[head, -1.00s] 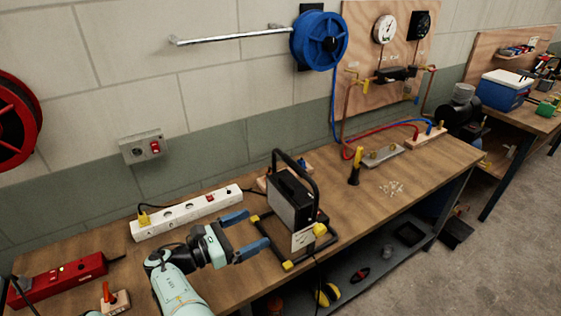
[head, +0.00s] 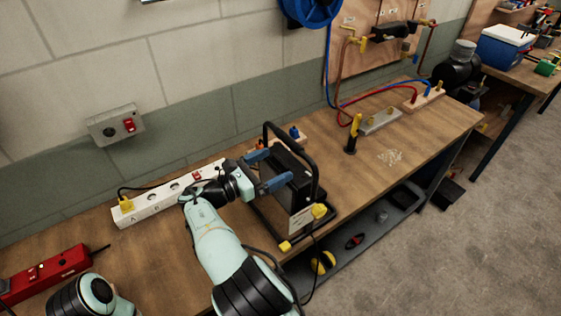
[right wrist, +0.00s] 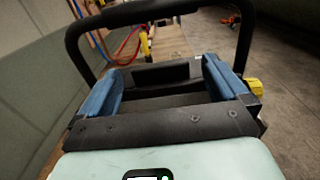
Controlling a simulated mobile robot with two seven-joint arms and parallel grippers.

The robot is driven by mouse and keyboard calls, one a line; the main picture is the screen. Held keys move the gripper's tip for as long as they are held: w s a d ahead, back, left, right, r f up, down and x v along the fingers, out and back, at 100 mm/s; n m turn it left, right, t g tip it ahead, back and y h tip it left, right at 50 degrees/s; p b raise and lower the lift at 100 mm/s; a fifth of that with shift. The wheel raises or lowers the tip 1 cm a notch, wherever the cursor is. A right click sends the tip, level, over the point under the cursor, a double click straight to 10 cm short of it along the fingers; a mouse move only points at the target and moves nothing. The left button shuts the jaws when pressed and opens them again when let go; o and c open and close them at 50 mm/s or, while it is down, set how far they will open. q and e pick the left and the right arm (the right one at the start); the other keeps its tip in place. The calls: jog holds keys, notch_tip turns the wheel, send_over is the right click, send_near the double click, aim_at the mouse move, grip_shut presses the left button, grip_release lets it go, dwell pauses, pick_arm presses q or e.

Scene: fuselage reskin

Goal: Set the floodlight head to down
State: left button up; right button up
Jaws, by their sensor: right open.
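The floodlight stands on the bench in the head view, with a dark boxy head (head: 287,185) inside a black tubular frame (head: 316,170). A yellow knob (head: 319,211) is on its near right side. My right gripper (head: 277,166) is open, its blue fingers reaching to the back of the head. In the right wrist view the open fingers (right wrist: 162,75) stand either side of the dark head (right wrist: 160,90), with the frame's handle (right wrist: 150,12) beyond. I cannot tell whether they touch it. My left gripper is not in view.

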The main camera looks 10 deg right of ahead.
aim_at(279, 162)
jog(key=shift+x, duration=1.65)
jog(key=c, duration=1.4)
